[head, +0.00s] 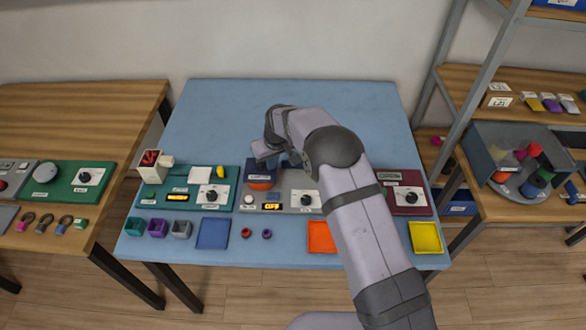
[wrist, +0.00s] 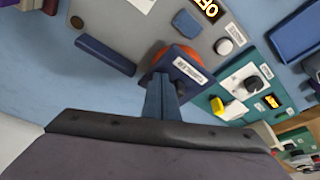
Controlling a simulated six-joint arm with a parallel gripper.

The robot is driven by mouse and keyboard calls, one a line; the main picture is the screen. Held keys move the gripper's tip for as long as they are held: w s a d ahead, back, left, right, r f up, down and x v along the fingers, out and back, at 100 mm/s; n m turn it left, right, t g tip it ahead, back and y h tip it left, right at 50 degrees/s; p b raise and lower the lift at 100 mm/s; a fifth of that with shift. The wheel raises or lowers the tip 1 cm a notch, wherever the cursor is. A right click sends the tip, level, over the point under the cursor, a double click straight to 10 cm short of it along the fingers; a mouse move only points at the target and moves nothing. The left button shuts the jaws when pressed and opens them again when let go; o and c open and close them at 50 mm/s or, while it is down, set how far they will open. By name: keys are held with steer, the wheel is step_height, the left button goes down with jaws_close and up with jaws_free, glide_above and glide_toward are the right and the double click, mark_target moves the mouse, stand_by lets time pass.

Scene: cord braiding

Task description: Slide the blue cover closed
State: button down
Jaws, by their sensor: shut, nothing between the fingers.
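The blue cover (wrist: 180,80) with a white label sits on the grey panel (wrist: 123,22) in the wrist view. A round orange-red part (wrist: 183,54) shows from under its edge, so the cover hides only some of it. In the head view the cover (head: 262,166) and the orange part (head: 261,184) are at the left of the middle panel. My gripper (wrist: 160,80) is shut and empty, with its fingertips at the cover's edge. I cannot tell whether they touch it. In the head view my wrist hides part of the panel.
A dark blue bar (wrist: 105,55) and a small blue block (wrist: 187,23) are on the grey panel. A white knob (head: 249,199) and a lit OFF display (head: 272,206) are near the cover. A green panel (head: 176,199) stands to the left and a maroon panel (head: 408,207) to the right.

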steer(key=shift+s+d+f, duration=0.3)
steer(key=shift+f, duration=0.15)
steer(key=shift+d, duration=0.45)
steer(key=shift+r, duration=0.1)
steer(key=shift+w+r+p, duration=0.1)
steer(key=shift+r+p, duration=0.3)
steer(key=shift+r, duration=0.1)
step_height(320, 180, up, 10)
steer(key=p, duration=0.5)
steer(key=shift+w+r+p, duration=0.2)
steer(key=shift+p, duration=0.15)
steer(key=shift+a, duration=0.1)
